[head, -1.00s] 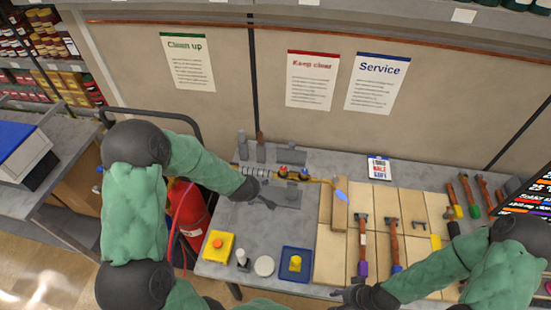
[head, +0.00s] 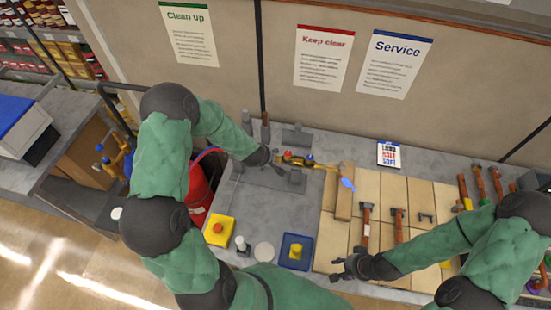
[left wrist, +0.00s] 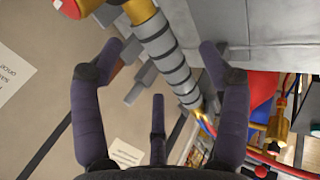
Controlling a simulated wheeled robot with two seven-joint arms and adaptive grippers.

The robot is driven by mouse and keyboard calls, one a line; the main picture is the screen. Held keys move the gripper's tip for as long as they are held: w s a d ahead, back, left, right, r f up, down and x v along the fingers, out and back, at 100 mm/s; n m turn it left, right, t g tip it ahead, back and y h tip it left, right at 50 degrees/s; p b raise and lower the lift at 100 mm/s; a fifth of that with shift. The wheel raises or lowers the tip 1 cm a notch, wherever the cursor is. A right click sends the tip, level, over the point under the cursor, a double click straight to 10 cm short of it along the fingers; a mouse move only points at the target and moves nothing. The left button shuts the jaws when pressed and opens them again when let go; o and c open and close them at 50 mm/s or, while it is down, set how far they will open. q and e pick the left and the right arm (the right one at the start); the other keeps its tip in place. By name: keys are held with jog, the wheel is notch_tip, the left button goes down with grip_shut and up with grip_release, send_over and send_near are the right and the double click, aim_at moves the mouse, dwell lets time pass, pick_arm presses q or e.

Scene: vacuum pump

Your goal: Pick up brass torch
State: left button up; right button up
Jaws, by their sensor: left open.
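The brass torch (head: 318,164) lies near the back of the grey bench, with red and blue knobs and a blue flame at its right-hand tip. My left gripper (head: 280,168) is over the torch's handle end and hides most of it. In the left wrist view the ribbed grey handle (left wrist: 172,66) runs between the spread fingers of my left gripper (left wrist: 163,58), which is open. The torch's brass part with a red knob shows at the top. My right gripper (head: 343,269) is open and empty at the front edge of the wooden boards, well away from the torch.
Hoses lead to a red cylinder (head: 199,190) left of the bench. A yellow button box (head: 219,231) and a blue tray (head: 287,257) stand at the front. Hammers (head: 366,222) lie on the boards. A small sign (head: 388,153) stands at the back.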

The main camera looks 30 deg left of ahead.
pick_arm(q)
jog(key=shift+p+x, duration=0.45)
jog(key=shift+x, duration=1.95)
jog(key=shift+w+r, duration=0.1)
jog(key=c, duration=1.4)
jog(key=shift+w+a+r, duration=0.1)
